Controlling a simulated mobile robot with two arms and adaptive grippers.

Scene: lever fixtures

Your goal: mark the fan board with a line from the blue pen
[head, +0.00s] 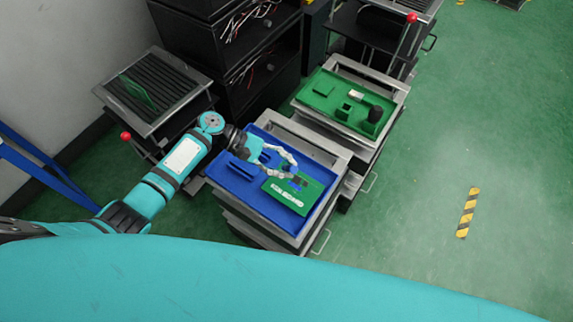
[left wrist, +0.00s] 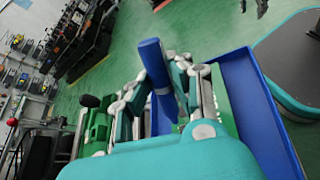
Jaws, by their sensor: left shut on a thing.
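The fan board (head: 312,191) is a flat green board with pale parts on it, lying in the blue tray (head: 222,172). My left gripper (head: 286,177) is over the board's upper left part. In the left wrist view the gripper (left wrist: 160,92) is shut on the blue pen (left wrist: 152,58), a thick blue stick between its fingers. In the head view the pen is small and mostly hidden by the fingers, so I cannot tell whether its tip touches the board. My right gripper is not in view.
A second cart with a green tray (head: 327,103) holding several parts stands behind to the right. Black shelving (head: 240,60) stands behind.

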